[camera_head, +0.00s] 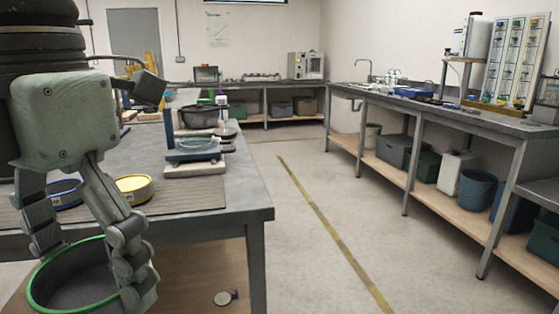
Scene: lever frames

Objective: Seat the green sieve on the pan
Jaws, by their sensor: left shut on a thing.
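The green sieve (103,239), a round grey sieve with a bright green rim, is at the lower left. My left gripper (92,272) comes down from the upper left and is shut on it, with one finger on each side. The sieve's lower part is cut off by the frame edge. It shows in front of the grey bench. I cannot pick out the pan for certain; it may be hidden or outside the frame. My right gripper is not in view.
On the bench (247,192) a blue-rimmed sieve (68,203) and a yellow sieve (134,183) lie on a ribbed mat (190,197). A blue-and-white device (195,168) and a dark basin (198,118) stand behind. The floor (300,250) to the right is clear.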

